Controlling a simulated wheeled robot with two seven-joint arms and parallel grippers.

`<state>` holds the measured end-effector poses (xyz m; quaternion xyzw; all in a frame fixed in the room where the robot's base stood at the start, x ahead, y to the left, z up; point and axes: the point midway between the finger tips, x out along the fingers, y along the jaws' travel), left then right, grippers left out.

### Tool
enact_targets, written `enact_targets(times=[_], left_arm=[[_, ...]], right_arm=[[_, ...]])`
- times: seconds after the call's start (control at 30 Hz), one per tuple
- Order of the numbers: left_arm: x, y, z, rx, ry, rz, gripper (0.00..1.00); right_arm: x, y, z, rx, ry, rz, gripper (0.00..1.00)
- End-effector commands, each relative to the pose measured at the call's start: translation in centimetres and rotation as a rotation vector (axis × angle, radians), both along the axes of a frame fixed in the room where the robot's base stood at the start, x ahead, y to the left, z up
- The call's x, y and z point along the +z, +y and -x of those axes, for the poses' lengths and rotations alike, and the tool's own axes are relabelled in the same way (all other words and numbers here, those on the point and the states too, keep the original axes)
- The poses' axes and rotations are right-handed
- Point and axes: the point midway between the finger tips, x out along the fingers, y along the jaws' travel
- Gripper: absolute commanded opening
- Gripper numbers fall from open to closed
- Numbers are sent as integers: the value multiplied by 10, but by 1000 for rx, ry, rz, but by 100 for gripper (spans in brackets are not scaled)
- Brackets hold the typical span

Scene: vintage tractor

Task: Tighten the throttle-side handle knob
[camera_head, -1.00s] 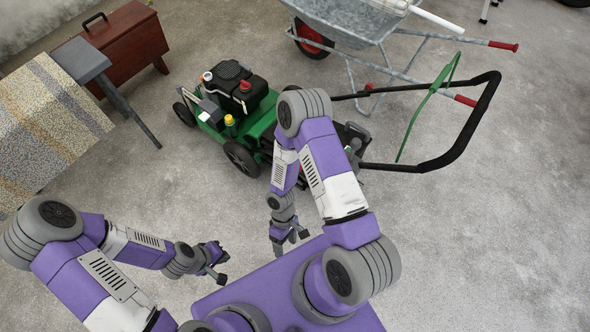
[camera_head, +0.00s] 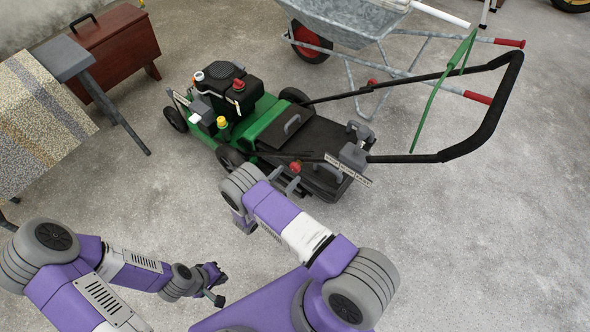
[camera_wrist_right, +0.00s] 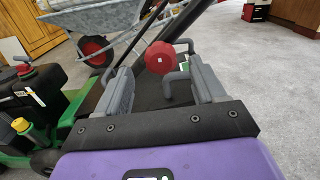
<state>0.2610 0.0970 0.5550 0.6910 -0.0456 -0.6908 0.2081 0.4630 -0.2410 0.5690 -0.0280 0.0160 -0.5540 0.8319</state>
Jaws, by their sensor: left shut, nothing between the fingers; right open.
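The green mower (camera_head: 262,120) stands on the floor with its black handle (camera_head: 480,140) reaching right. A red knob (camera_head: 295,166) sits at the near lower end of the handle; the right wrist view shows it large (camera_wrist_right: 160,57). My right gripper (camera_head: 289,181) is at this knob, partly hidden by the mower and its own arm. In the wrist view its two grey fingers (camera_wrist_right: 163,75) are apart, with the knob showing between and beyond them; contact cannot be told. My left gripper (camera_head: 218,288) is shut and empty, low at the left, away from the mower.
A second red knob (camera_head: 372,84) shows by the far handle bar. A grey wheelbarrow (camera_head: 345,22) stands behind the mower. A wooden chest (camera_head: 115,50) and a grey bench (camera_head: 65,60) are at the upper left. The floor at right is clear.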

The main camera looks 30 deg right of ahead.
Motion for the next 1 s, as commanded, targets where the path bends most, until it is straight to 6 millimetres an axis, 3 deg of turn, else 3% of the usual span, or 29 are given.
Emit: enact_targets(times=[0.3, 0.67, 1.0], left_arm=[[-10, 0, 0, 0, 0, 0, 0], [-11, 0, 0, 0, 0, 0, 0], [-11, 0, 0, 0, 0, 0, 0]], right_arm=[[-1, -42, -16, -4, 1, -3, 69], [0, -48, -19, -3, 1, -4, 69], [-1, -48, -19, -3, 1, -4, 19]])
